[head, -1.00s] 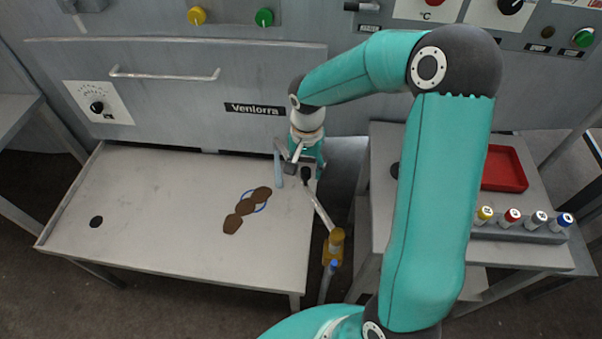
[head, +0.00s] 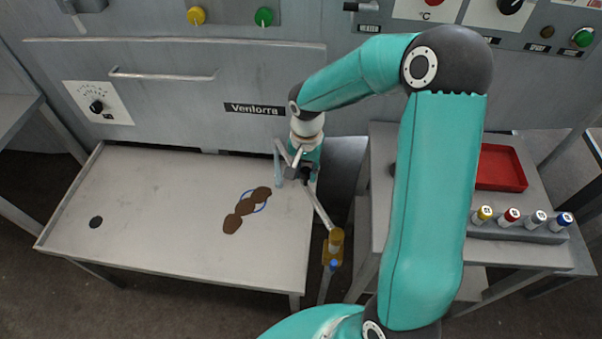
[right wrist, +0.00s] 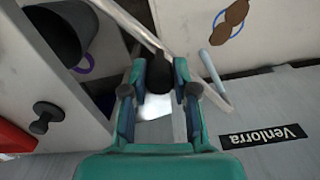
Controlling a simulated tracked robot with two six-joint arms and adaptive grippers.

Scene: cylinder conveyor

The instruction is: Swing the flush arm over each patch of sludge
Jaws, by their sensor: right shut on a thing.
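Brown sludge patches (head: 232,223) lie in a diagonal, touching row on the steel table, partly over a blue ring (head: 265,207). The flush arm (head: 319,208) is a thin metal pipe running from a yellow fitting (head: 335,240) at the table's right edge to the back right corner. Its light-blue end (head: 277,168) hangs right of and behind the sludge; it also shows in the right wrist view (right wrist: 210,65). My right gripper (head: 302,174) is shut on the arm's black knob (right wrist: 159,72), seen between the fingers in the wrist view. My left gripper is out of view.
A grey machine front stands behind. A side table at right holds a red tray (head: 500,168) and a rack (head: 515,232) of colour-capped cylinders.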

